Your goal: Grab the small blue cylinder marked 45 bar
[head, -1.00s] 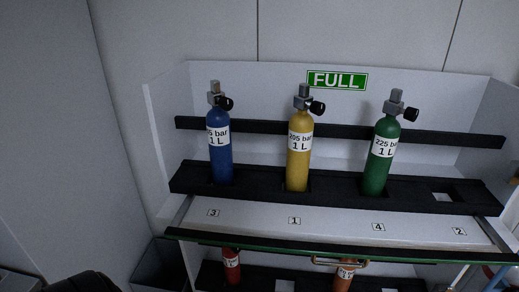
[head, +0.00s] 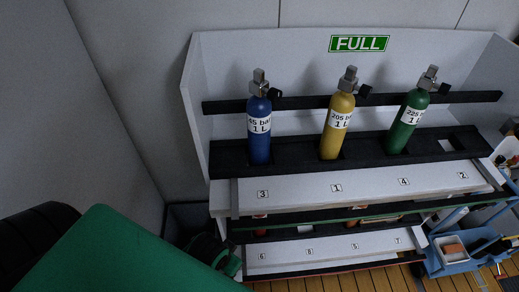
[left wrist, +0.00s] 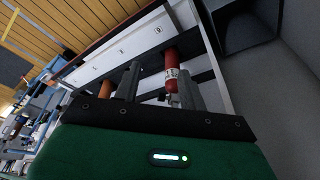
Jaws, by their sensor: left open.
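The blue cylinder (head: 260,145) stands upright in the black rack above the number 3 at the left end of the upper shelf. Its white label seems to read 45 bar, 1 L; the label's left edge turns out of sight. My left gripper (left wrist: 158,88) is open in the left wrist view, with a red cylinder (left wrist: 171,78) of the lower shelf showing beyond and between its fingers. Nothing is held. In the head view my green left arm fills the lower left, in front of and below the blue cylinder. My right gripper is not in view.
A yellow cylinder (head: 337,137) and a green one (head: 404,130) stand in the same rack; slot 2 at right is empty. A FULL sign (head: 358,43) is on the back panel. The lower shelf (head: 310,250) sits beneath. A blue cart (head: 455,255) stands at lower right.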

